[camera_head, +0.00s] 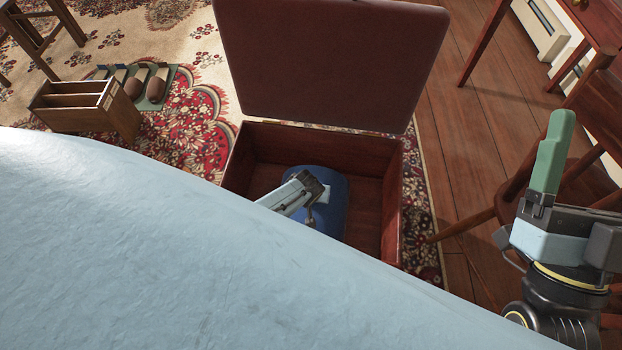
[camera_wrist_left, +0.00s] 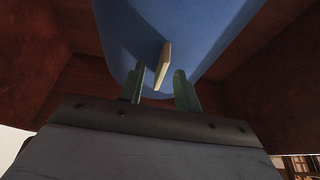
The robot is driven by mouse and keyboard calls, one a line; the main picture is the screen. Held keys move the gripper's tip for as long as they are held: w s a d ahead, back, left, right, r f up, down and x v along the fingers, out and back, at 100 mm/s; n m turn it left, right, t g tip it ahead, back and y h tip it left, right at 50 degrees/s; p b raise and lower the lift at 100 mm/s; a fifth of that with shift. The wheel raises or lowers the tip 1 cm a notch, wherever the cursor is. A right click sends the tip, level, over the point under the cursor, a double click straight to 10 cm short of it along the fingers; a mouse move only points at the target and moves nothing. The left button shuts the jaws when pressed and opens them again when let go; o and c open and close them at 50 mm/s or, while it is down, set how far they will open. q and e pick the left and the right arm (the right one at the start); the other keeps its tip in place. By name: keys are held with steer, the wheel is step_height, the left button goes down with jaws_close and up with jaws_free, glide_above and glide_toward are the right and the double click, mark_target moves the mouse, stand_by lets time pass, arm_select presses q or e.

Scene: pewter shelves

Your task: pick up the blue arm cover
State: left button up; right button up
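The blue arm cover (camera_head: 331,216) lies inside an open reddish-brown box (camera_head: 390,235). My left gripper (camera_head: 313,186) reaches into the box over the cover; its fingertips are hidden in the head view. In the left wrist view, the cover (camera_wrist_left: 200,25) fills the top and a thin tan tab (camera_wrist_left: 163,66) sticks out from it. The green fingers of the left gripper (camera_wrist_left: 159,90) stand apart on either side of the tab, with gaps visible. My right gripper (camera_head: 552,150) is outside the box at the right, green fingers upward; I cannot tell its opening.
The box's lid (camera_head: 325,60) stands raised behind it. A large pale blue surface close to the head camera hides the lower left and part of the box. A wooden divided holder (camera_head: 85,118) and brown shoes (camera_head: 155,86) are at the left. A chair (camera_head: 515,185) stands at the right.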

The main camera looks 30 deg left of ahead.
arm_select(q)
jaws_close()
steer(key=shift+r, duration=0.15)
stand_by(0.4)
